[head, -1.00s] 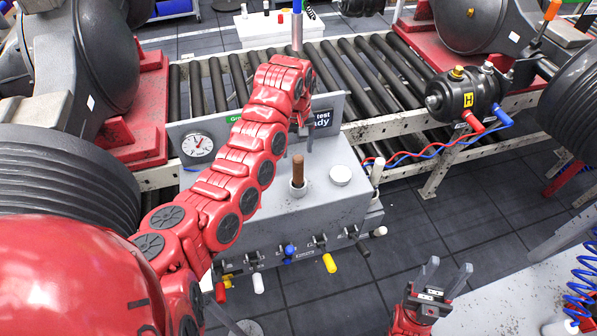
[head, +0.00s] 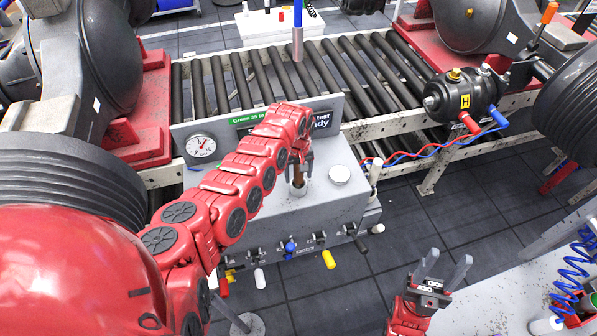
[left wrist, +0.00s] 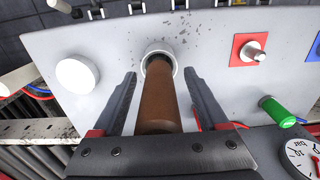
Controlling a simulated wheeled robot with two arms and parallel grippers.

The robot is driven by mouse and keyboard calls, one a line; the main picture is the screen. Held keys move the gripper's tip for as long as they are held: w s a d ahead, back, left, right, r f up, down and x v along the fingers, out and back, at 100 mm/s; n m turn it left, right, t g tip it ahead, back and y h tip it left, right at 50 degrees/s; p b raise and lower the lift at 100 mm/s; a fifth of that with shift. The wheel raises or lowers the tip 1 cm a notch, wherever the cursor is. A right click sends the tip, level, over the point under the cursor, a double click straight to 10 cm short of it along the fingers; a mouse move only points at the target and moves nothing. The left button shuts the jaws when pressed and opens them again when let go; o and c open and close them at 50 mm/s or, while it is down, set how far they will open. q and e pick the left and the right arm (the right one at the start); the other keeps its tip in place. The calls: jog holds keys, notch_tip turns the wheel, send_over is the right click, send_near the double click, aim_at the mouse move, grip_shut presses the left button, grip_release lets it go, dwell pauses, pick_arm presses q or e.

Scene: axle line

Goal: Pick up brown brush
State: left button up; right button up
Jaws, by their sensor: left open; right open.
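The brown brush (head: 298,178) stands upright in a small round holder (head: 299,190) on the grey test console. Its brown handle (left wrist: 158,98) fills the middle of the left wrist view, and its lower end is hidden inside the holder (left wrist: 158,60). My left gripper (head: 299,172) is over the brush. In the left wrist view its two fingers (left wrist: 160,90) are open, one on each side of the handle, with gaps showing on both sides. My right gripper (head: 445,268) is open and empty at the lower right, far from the brush.
The console (head: 270,218) carries a white round cap (head: 340,175), a gauge (head: 201,146) and several coloured handles along its front. A roller conveyor (head: 370,75) runs behind it. Black cylinder with hoses (head: 465,100) is to the right. Floor right of the console is clear.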

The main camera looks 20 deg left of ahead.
pick_arm(q)
jog(key=shift+w+f, duration=0.1)
jog(key=shift+f, duration=0.05)
grip_shut()
dwell(0.4)
jog(key=shift+r, duration=0.2)
jog(key=shift+w+r, duration=0.1)
jog(key=shift+r, duration=0.5)
notch_tip(320, 180, up, 8)
jog(key=b, duration=0.3)
jog(key=shift+r+b, duration=0.3)
